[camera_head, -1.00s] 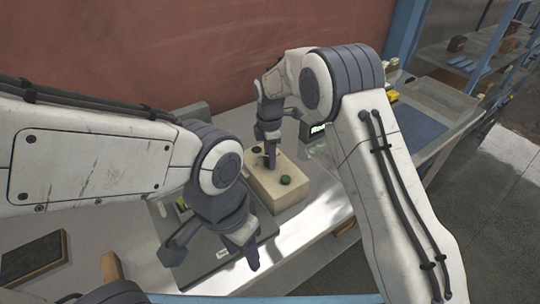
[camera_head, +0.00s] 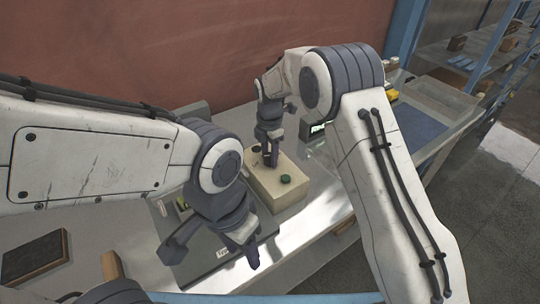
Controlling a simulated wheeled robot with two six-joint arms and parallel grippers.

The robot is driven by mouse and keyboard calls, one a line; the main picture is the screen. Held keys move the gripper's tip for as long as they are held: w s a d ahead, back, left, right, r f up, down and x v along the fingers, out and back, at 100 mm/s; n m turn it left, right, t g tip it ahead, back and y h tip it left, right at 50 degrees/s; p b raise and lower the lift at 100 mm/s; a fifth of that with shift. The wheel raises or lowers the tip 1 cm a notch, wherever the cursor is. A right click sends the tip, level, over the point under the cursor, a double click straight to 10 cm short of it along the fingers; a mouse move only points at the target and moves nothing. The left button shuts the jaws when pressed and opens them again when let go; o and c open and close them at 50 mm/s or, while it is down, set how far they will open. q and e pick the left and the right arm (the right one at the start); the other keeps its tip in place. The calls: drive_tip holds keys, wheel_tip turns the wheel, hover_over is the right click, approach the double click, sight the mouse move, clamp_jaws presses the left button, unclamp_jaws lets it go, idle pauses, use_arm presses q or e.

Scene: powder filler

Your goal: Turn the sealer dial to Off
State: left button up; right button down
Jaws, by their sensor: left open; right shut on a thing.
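The sealer is a beige box (camera_head: 275,197) on the bench, with a green button (camera_head: 286,179) and a dark round knob (camera_head: 256,149) on its top. My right gripper (camera_head: 270,161) points down onto the box top, between the knob and the button. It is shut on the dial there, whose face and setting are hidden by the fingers. My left gripper (camera_head: 212,250) is open and empty, in front and to the left of the sealer, above a grey flat device.
A dark framed board (camera_head: 34,256) lies at the lower left. A small device with a lit display (camera_head: 317,129) stands behind my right arm. A blue mat (camera_head: 418,128) and a tray (camera_head: 440,97) are at the right. The bench's front edge is close below.

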drive_tip(key=shift+w+r, duration=0.15)
drive_tip(key=shift+c, duration=2)
unclamp_jaws()
wheel_tip(320, 180, up, 10)
drive_tip(key=shift+f+b, duration=0.2)
drive_tip(key=shift+b, duration=0.9)
drive_tip(key=shift+r, duration=0.4)
